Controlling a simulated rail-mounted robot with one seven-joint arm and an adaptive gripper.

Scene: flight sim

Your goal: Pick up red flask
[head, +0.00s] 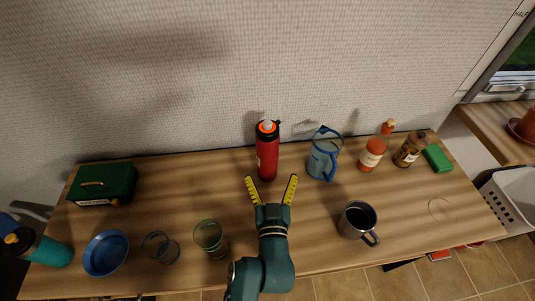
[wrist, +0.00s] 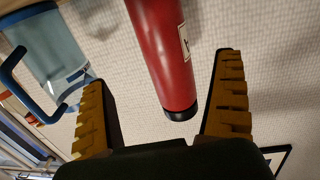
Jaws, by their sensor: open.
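The red flask (head: 267,155) stands upright near the back edge of the wooden table, with a dark and orange top. My gripper (head: 271,181) is open just in front of the flask, with a yellow finger to either side of its line. In the wrist view the red flask (wrist: 164,55) shows between the two open fingers of my gripper (wrist: 160,100), its dark end toward the palm side of the picture. I cannot tell whether either finger touches it; a gap shows on both sides.
A blue-handled pitcher (head: 323,156) stands close right of the flask; it also shows in the wrist view (wrist: 50,55). Sauce bottle (head: 374,150), jar (head: 409,150) and mug (head: 356,220) are farther right. Green box (head: 103,185), blue bowl (head: 106,253) and glasses (head: 210,238) are left.

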